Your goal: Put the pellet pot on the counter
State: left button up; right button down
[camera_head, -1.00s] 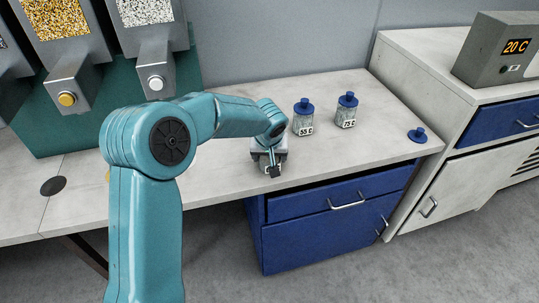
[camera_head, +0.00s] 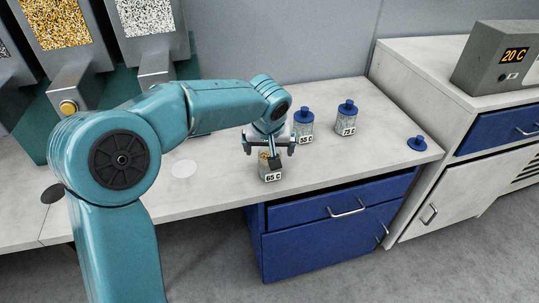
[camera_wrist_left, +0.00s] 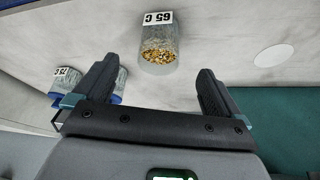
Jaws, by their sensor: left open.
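The pellet pot is a clear jar labelled 65 C (camera_head: 270,175), standing upright and open-topped on the counter (camera_head: 340,170) near its front edge. Gold pellets show inside it in the left wrist view (camera_wrist_left: 158,45). My left gripper (camera_head: 270,148) is open, just above and behind the pot in the head view. In the left wrist view its two fingers (camera_wrist_left: 155,85) are spread wide with nothing between them, and the pot lies beyond their tips. The gripper partly hides the pot's top in the head view. My right gripper is not in view.
Blue-lidded jars labelled 55 C (camera_head: 303,124) and 75 C (camera_head: 346,118) stand behind and right of the pot. A loose blue lid (camera_head: 417,142) lies at the counter's right end. Pellet hoppers (camera_head: 70,60) stand at the left. A 20 C unit (camera_head: 495,60) sits far right.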

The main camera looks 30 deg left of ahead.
pick_arm(q)
jog(key=s+d+f+m+g+h, duration=0.1)
jog(key=s+d+f+m+h, duration=0.1)
jog(key=d+f, duration=0.55)
jog(key=s+d+f+m+g+h, duration=0.1)
jog(key=s+d+f+m+h, duration=0.2)
jog(key=f, duration=0.8)
jog(key=s+d+f+g+h, duration=0.1)
jog(key=s+d+f, duration=0.7)
jog(key=s+f, duration=0.25)
jog(key=s+d+f, duration=0.1)
jog(key=s+f, duration=0.4)
jog(key=s, duration=0.4)
jog(key=shift+n+g, duration=0.3)
jog(key=r+p, duration=0.4)
jog(key=shift+w+d+r, duration=0.2)
jog(key=shift+r, duration=0.2)
jog(key=shift+w+f, duration=0.1)
